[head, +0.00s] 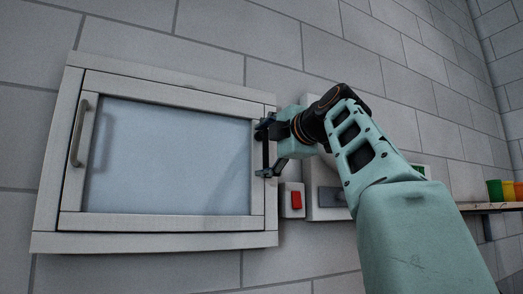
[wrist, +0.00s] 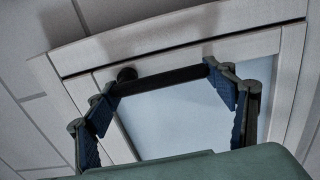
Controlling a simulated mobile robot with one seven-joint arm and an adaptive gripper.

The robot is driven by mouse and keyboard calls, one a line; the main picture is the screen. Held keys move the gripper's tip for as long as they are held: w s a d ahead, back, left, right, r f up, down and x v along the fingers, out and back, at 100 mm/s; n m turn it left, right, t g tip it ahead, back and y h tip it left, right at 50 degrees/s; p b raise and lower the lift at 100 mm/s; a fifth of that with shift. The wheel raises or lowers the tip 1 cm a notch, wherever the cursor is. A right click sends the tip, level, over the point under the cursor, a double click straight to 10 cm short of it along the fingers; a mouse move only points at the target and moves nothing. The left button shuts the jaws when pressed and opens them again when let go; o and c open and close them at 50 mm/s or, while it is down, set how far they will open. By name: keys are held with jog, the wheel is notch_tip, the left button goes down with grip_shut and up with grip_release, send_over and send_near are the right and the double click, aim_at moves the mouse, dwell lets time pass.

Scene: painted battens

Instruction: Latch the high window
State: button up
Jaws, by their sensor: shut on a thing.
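The high window (head: 170,150) has a pale frame and a blue-grey pane, with a grey bar handle (head: 78,133) on its left side. Its sash looks flush with the frame, though a small gap cannot be ruled out. My gripper (head: 266,150) is at the window's right edge. The bar, seemingly the latch handle, has a round black knob (wrist: 127,74) near one end and lies across the frame. Its mounting is hidden.
A small box with a red switch (head: 296,200) sits on the wall just right of the window, below my gripper. A pale panel (head: 326,207) is partly behind my arm. A shelf (head: 490,207) with coloured pots (head: 495,190) is at the far right.

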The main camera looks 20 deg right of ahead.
jog(key=shift+r, duration=0.1)
jog(key=o, duration=1.7)
jog(key=s+d, duration=0.1)
jog(key=s, duration=0.6)
jog(key=shift+s+d, duration=0.2)
jog(key=shift+d, duration=0.05)
